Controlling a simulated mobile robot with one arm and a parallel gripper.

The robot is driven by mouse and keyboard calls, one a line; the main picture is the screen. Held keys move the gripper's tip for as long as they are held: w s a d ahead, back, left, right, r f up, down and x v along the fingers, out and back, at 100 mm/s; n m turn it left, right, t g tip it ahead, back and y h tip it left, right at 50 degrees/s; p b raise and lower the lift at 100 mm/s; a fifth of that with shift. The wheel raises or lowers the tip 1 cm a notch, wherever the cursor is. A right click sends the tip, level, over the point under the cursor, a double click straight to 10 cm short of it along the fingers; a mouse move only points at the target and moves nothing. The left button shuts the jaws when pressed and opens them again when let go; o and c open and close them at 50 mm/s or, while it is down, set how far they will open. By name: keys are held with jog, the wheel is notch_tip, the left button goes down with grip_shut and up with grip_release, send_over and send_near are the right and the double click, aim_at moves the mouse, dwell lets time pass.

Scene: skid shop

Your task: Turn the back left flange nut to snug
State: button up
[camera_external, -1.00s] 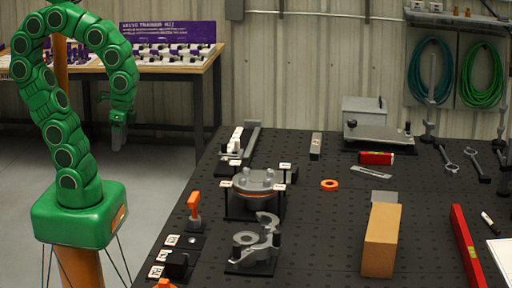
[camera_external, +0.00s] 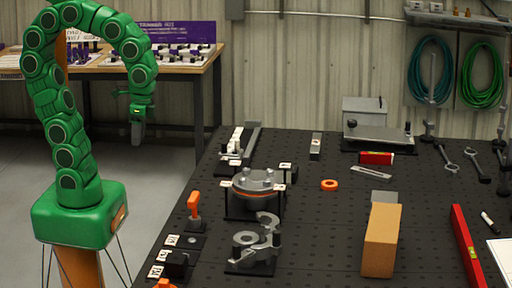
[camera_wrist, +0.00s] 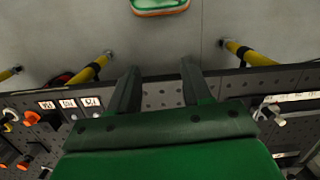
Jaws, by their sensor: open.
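The grey round flange (camera_external: 254,181) with an orange ring under its top sits on a black stand on the black perforated table (camera_external: 330,230). White labels stand around it. Small nuts show on its top, too small to tell how far each is turned; the back left one is not clear. My gripper (camera_external: 138,133) hangs in the air left of the table, well apart from the flange. In the wrist view my gripper (camera_wrist: 157,72) has its two fingers apart with nothing between them. I do not make out the flange there.
A grey clamp-like part (camera_external: 256,243) stands in front of the flange, and an orange-handled tool (camera_external: 194,208) is to its left. An orange ring (camera_external: 329,185), a tan block (camera_external: 381,240) and a red level (camera_external: 467,245) lie to the right. Floor is open between me and the table.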

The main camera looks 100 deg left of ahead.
jog(key=w+r+n, duration=0.2)
jog(key=w+r, duration=0.1)
jog(key=w, duration=1.7)
jog(key=n+t, duration=0.2)
jog(key=n, duration=0.1)
send_over(269, 170)
notch_tip(269, 170, down, 4)
jog(key=shift+s+d+r, duration=0.1)
jog(key=shift+s+r, duration=0.05)
jog(key=shift+r, duration=0.05)
jog(key=shift+f, duration=4)
grip_shut()
